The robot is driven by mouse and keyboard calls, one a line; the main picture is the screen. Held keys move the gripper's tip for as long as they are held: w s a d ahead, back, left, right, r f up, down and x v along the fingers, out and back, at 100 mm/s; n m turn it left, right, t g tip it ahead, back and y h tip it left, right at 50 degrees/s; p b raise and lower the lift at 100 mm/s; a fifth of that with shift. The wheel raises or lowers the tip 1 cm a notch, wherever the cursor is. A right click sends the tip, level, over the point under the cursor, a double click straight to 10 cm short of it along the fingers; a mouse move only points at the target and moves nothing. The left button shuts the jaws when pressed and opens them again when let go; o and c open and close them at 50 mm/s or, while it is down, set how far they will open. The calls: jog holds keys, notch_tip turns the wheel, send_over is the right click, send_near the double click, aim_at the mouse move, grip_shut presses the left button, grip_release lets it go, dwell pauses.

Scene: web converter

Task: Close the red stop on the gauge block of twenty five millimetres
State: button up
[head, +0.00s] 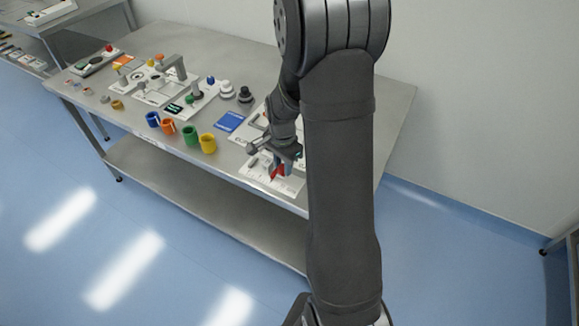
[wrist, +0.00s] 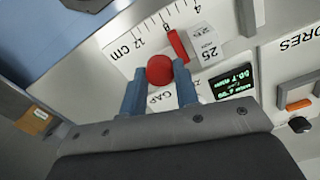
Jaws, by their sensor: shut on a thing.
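The red stop shows in the wrist view as a round red knob (wrist: 160,70) with a red bar (wrist: 178,46) beyond it. The bar stands right beside the pale gauge block (wrist: 207,48) marked 25; I cannot tell if they touch. My gripper (wrist: 160,80) has its two blue fingers on either side of the knob and is shut on it. A small green-lit display (wrist: 232,82) by the GAP label seems to read about 00.7 mm. In the head view, red (head: 274,170) shows under my gripper, partly hidden by it.
A centimetre scale runs along the white panel (wrist: 118,48). Another panel with an orange piece (wrist: 299,105) and a black knob (wrist: 300,125) lies to the right. Coloured cups (head: 190,135) and a blue card (head: 230,122) stand left of my arm on the steel table (head: 225,60).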

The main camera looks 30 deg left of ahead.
aim_at(283, 167)
jog(key=o, duration=0.8)
notch_tip(283, 167, up, 18)
jog(key=shift+f, duration=0.25)
